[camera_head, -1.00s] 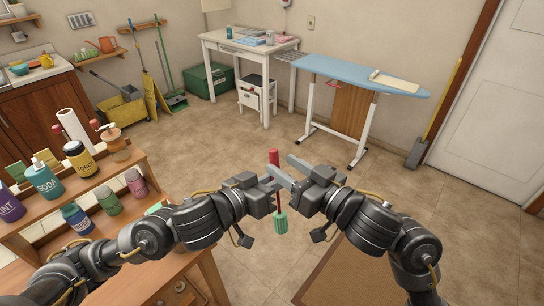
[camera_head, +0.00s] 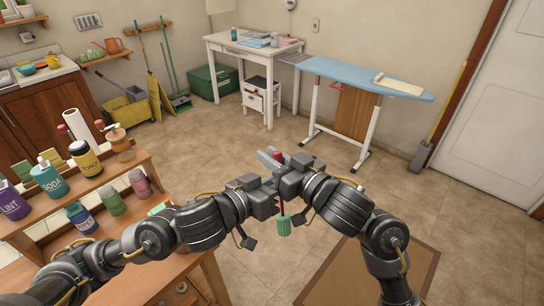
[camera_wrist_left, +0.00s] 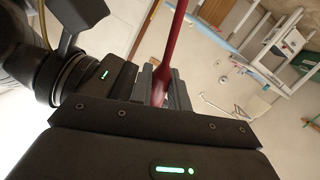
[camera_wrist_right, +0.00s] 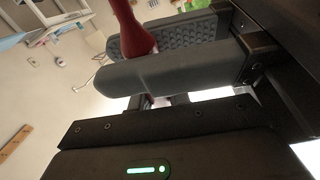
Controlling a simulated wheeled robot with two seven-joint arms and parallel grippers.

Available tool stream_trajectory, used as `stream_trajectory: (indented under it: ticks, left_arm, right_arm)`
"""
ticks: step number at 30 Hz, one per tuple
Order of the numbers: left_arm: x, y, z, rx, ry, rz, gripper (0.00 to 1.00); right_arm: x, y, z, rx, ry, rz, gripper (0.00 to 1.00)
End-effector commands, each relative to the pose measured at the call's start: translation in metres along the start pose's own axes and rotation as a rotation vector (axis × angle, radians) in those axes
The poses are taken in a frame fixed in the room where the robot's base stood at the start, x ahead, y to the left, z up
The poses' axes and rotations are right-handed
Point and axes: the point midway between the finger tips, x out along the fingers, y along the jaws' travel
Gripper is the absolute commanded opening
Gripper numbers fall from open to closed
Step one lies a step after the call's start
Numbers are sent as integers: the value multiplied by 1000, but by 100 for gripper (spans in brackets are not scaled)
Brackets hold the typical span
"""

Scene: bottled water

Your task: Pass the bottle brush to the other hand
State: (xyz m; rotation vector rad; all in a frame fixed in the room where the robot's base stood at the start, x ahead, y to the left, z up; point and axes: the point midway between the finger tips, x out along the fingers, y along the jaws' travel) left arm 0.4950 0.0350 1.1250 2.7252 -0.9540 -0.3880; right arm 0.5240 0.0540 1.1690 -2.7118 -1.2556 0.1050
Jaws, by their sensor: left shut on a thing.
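The bottle brush has a red handle and a green head (camera_head: 284,225) that hangs down below my grippers in the head view. My left gripper (camera_head: 274,187) is shut on the handle, which also shows in the left wrist view (camera_wrist_left: 175,45). My right gripper (camera_head: 270,158) is at the handle too, just above and against the left one in the picture. In the right wrist view the red handle (camera_wrist_right: 131,32) passes between the right fingers, with a gap showing at the textured pad. The exact grip points are partly hidden by the grippers.
A wooden shelf unit (camera_head: 130,160) with several bottles stands at the left, near my left arm. An ironing board (camera_head: 350,73) and a white table (camera_head: 225,45) stand farther back. A brown mat (camera_head: 420,262) lies on the floor. The floor between is open.

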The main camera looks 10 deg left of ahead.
Motion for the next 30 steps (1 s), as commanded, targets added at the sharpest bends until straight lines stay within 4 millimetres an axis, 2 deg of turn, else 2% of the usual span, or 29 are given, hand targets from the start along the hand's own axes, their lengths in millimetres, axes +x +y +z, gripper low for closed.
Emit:
stream_trajectory:
  ticks: [1, 3, 4, 5, 10, 19, 22, 25, 28, 30]
  left_arm:
    - [0, 0, 0, 0, 0, 0, 0]
    - [0, 0, 0, 0, 0, 0, 0]
    - [0, 0, 0, 0, 0, 0, 0]
    - [0, 0, 0, 0, 0, 0, 22]
    - [0, 0, 0, 0, 0, 0, 43]
    - [-2, -1, 1, 46, -7, 10, 43]
    - [-10, -7, 10, 217, -44, 44, 43]
    - [-27, -22, 33, 504, -128, 104, 43]
    - [-41, -50, 65, 760, -238, 147, 43]
    - [-43, -75, 89, 883, -310, 149, 43]
  right_arm:
    - [0, 0, 0, 0, 0, 0, 8]
    - [0, 0, 0, 0, 0, 0, 0]
    - [0, 0, 0, 0, 0, 1, 0]
    - [0, 0, 0, 0, 0, 1, 0]
    - [0, 0, 0, 0, 0, 1, 0]
    - [0, 0, 0, 0, -1, 1, 0]
    - [0, 0, 0, 0, -1, 0, 0]
    - [0, 0, 0, 0, -1, 0, 0]
    - [0, 0, 0, 0, 0, 0, 0]
    - [0, 0, 0, 0, 0, 0, 0]
